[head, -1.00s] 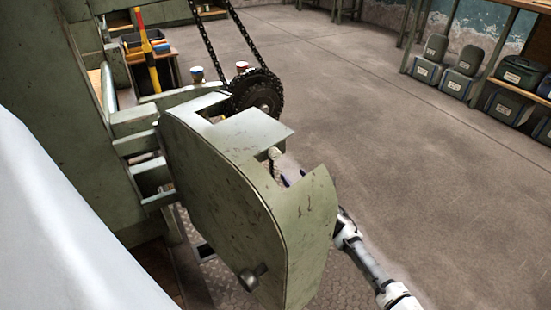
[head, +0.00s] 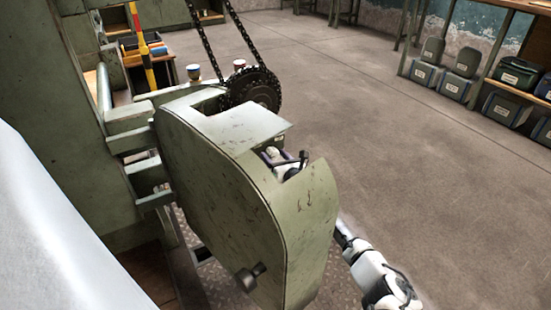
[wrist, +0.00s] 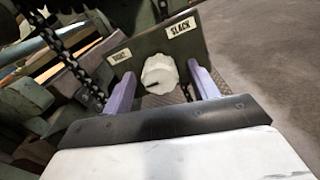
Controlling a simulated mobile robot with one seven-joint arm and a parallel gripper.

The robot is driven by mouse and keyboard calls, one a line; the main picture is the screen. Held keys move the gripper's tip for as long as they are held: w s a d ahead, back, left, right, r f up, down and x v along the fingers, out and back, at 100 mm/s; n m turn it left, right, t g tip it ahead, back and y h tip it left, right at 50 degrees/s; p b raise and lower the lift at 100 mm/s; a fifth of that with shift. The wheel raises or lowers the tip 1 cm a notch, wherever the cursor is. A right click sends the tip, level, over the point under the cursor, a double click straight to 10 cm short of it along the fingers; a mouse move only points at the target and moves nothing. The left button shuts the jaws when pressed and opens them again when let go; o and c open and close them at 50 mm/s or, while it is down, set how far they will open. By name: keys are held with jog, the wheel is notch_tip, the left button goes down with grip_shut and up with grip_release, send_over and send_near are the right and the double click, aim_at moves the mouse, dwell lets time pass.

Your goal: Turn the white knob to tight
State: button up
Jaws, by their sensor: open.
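The white knob (wrist: 159,72) stands on a green plate in the wrist view, with a short dark mark low on its left side. A label reading TIGHT (wrist: 121,56) is up and left of it, and a label reading SLACK (wrist: 180,27) is up and right. My gripper (wrist: 160,68) is open, with one purple finger on each side of the knob. A gap seems to show on both sides; whether either finger touches cannot be told. In the head view my gripper (head: 286,163) is partly hidden inside the green guard's opening.
The green guard (head: 215,170) wraps closely around my gripper, its walls near my wrist. A black chain and sprocket (head: 254,92) sit behind it; chain also hangs at the left in the wrist view. Open floor (head: 400,160) lies to the right.

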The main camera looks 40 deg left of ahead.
jog(key=c, duration=1)
